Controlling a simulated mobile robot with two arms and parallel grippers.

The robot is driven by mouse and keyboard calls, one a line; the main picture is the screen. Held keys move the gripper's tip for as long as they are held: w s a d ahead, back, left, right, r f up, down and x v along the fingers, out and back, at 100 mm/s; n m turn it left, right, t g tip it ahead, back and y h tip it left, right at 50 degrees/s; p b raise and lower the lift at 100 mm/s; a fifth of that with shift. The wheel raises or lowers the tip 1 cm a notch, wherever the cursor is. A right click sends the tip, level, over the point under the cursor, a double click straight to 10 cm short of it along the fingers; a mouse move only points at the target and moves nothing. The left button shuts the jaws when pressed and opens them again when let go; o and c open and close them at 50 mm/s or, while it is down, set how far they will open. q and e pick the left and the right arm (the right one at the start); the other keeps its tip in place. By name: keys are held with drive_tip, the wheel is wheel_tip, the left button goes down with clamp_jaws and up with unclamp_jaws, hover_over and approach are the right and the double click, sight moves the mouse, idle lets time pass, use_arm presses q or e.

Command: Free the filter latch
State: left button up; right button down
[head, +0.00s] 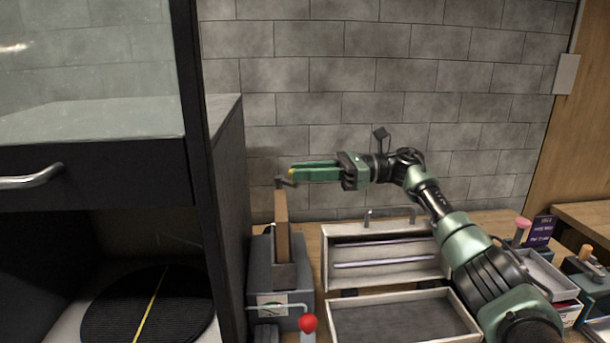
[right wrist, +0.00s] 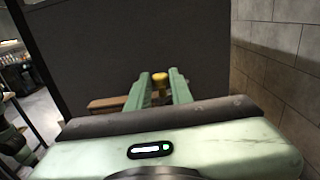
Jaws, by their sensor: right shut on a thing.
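A small latch with a brass-coloured knob (head: 291,174) sits at the top of a brown upright filter panel (head: 282,230). The panel stands in a grey unit (head: 262,262) beside the dark cabinet. My right gripper (head: 293,173) reaches in from the right with its green fingers level, shut on the latch knob. In the right wrist view the brass knob (right wrist: 160,79) shows between the fingertips (right wrist: 160,84). The panel's brown top edge (right wrist: 108,103) shows at the left there. The fingers partly hide the latch. My left gripper is not in view.
A dark cabinet (head: 228,180) stands close on the left, and a tiled wall (head: 300,100) is behind. A red-knobbed lever (head: 308,323) is at the unit's front. An open case (head: 390,290) lies to the right, under my right arm.

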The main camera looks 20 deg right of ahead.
idle(0.3)
drive_tip(key=c, duration=1.3)
unclamp_jaws()
drive_tip(key=v, duration=0.7)
drive_tip(key=shift+d+b, duration=0.35)
drive_tip(key=shift+d, duration=0.05)
drive_tip(key=shift+s, duration=0.1)
